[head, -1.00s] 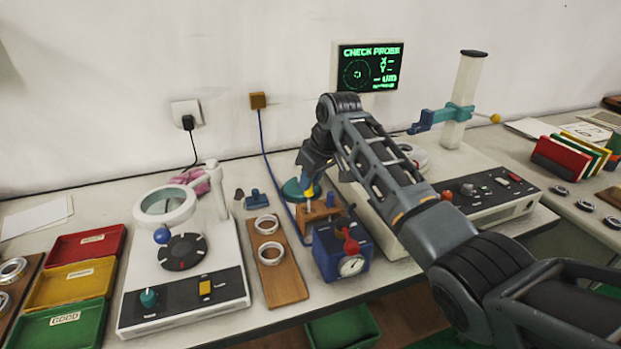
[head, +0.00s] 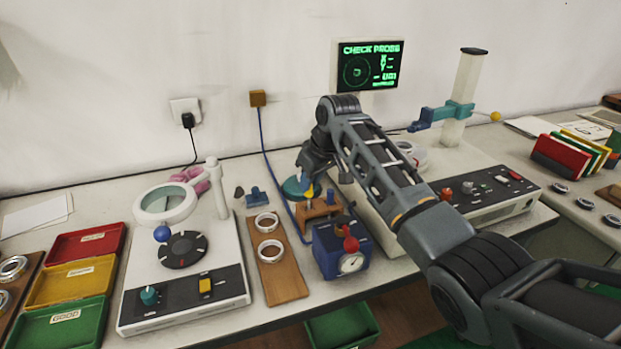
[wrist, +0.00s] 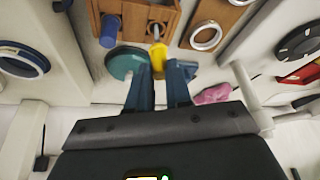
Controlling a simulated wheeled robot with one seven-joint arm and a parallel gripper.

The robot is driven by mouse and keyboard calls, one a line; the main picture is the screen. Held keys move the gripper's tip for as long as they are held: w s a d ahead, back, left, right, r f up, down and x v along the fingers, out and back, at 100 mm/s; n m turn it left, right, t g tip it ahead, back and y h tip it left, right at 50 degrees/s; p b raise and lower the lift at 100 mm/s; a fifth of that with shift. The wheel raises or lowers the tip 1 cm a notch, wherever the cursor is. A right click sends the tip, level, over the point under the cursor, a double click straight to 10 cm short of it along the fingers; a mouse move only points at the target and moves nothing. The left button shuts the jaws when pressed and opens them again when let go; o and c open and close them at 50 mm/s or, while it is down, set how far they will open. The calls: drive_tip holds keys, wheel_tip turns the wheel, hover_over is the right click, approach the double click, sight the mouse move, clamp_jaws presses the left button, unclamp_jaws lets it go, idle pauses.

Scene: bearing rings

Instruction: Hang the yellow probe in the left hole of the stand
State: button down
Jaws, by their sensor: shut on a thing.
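The yellow probe (wrist: 159,57) is between the fingertips of my gripper (wrist: 158,76), which is shut on it. In the head view the yellow probe (head: 309,192) shows just above the left side of the wooden stand (head: 318,214). In the wrist view its thin metal end points at a ringed hole of the stand (wrist: 133,12). I cannot tell whether the end is inside the hole or how deep. A blue probe (wrist: 110,30) sits in the stand's other hole, and it also shows in the head view (head: 330,197). My gripper (head: 306,183) partly hides the probe's top.
A round green object (head: 293,188) lies just behind the stand. A blue gauge block (head: 341,249) stands in front of it. A wooden board with rings (head: 285,283) lies to the left. The large instrument with a control panel (head: 484,192) is to the right, under my arm.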

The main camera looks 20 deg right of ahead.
sight(311, 190)
drive_tip(key=shift+f+b, duration=0.8)
drive_tip(key=shift+f, duration=1.05)
drive_tip(key=c, duration=1)
unclamp_jaws()
drive_tip(key=shift+o, duration=0.2)
drive_tip(key=v, duration=0.7)
drive_tip(key=shift+s+r, duration=0.15)
drive_tip(key=shift+r, duration=0.2)
